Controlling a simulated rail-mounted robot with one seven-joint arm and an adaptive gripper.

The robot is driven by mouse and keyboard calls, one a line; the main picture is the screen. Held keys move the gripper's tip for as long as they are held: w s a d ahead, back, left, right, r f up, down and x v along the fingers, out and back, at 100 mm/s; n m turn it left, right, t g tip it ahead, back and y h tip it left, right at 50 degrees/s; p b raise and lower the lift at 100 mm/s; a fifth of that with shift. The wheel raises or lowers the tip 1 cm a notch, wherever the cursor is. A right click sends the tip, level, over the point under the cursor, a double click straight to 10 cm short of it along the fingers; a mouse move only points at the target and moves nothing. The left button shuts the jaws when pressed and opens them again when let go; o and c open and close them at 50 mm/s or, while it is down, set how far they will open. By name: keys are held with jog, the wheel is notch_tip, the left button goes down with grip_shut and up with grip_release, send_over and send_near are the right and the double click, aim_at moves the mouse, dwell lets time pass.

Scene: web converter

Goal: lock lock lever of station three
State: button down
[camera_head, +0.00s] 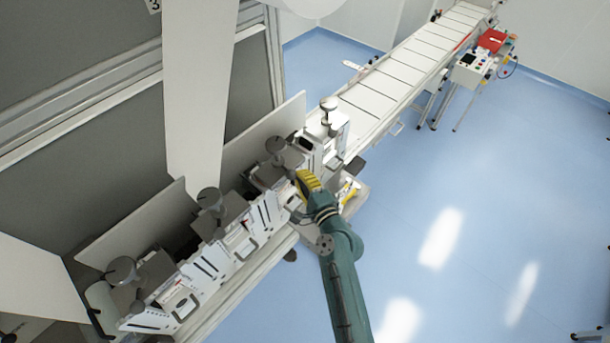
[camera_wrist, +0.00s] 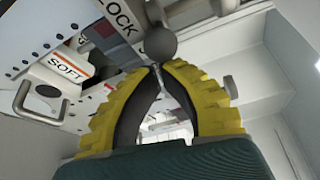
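A dark grey ball knob (camera_wrist: 160,44), apparently the end of the lock lever, is just beyond my fingertips in the wrist view, close to a white plate marked LOCK (camera_wrist: 120,20). My gripper (camera_wrist: 157,68) has yellow ribbed fingers with black inner pads. The tips come together just below the knob, while the fingers bow apart lower down. I cannot tell whether the tips hold a lever stem or only touch the knob. In the head view my gripper (camera_head: 302,183) is at the front of one station in the row; the lever is too small to make out there.
Neighbouring stations with round grey knobs (camera_head: 209,197) line the machine. A white conveyor (camera_head: 400,70) runs to the back right.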

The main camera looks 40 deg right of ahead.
jog(key=shift+s+a, duration=0.1)
jog(key=shift+a, duration=1.35)
jog(key=s+d+f+b, duration=0.1)
jog(key=s+d+b, duration=0.1)
jog(key=d+b, duration=0.1)
jog(key=s+a+r+p, duration=0.1)
jog(key=s+a+p, duration=0.1)
jog(key=s+a, duration=0.4)
jog(key=shift+s+a, duration=0.35)
jog(key=shift+s, duration=0.05)
